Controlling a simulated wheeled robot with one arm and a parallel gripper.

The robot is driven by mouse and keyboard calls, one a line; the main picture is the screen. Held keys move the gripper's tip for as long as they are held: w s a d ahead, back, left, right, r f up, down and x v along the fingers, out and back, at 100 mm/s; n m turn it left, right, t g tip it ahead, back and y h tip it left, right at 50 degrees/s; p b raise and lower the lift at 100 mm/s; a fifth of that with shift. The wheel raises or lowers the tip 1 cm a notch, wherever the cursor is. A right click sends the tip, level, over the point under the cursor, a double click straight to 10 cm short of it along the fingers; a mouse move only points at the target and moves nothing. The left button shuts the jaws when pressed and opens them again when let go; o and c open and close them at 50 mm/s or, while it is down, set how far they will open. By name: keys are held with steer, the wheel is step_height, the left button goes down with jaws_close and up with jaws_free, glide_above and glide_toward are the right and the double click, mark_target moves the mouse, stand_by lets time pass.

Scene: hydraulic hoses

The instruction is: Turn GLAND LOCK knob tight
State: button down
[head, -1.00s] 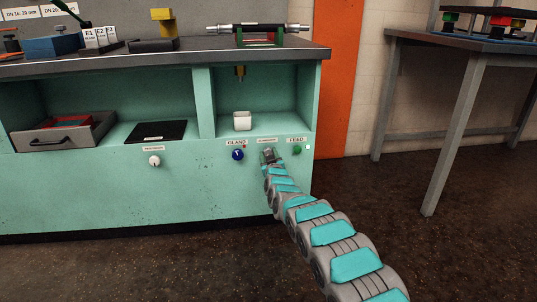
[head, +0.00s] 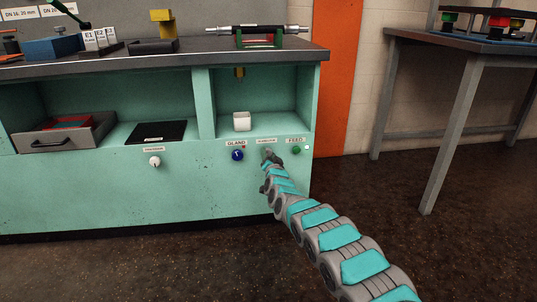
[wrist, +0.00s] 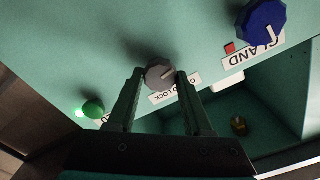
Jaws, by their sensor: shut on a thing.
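The GLAND LOCK knob (wrist: 160,73) is a grey round knob with a pale pointer mark, on the teal panel beside its white label (wrist: 175,90), in the wrist view. My gripper (wrist: 158,76) has its two dark fingers on either side of the knob, shut on it. In the head view my gripper (head: 269,156) is at the panel, between the blue GLAND knob (head: 237,155) and the green FEED button (head: 296,150). My gripper and arm hide the lock knob there.
The blue GLAND knob (wrist: 261,20) and green button (wrist: 93,109) flank the fingers in the wrist view. A white knob (head: 154,162) is farther left. The floor in front is clear.

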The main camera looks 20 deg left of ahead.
steer(key=shift+m, duration=0.8)
steer(key=shift+c, duration=1.5)
jaws_free()
steer(key=shift+d, duration=0.1)
steer(key=p+v, duration=0.1)
steer(key=v, duration=0.6)
steer(key=shift+s, duration=0.35)
steer(key=shift+d, duration=0.2)
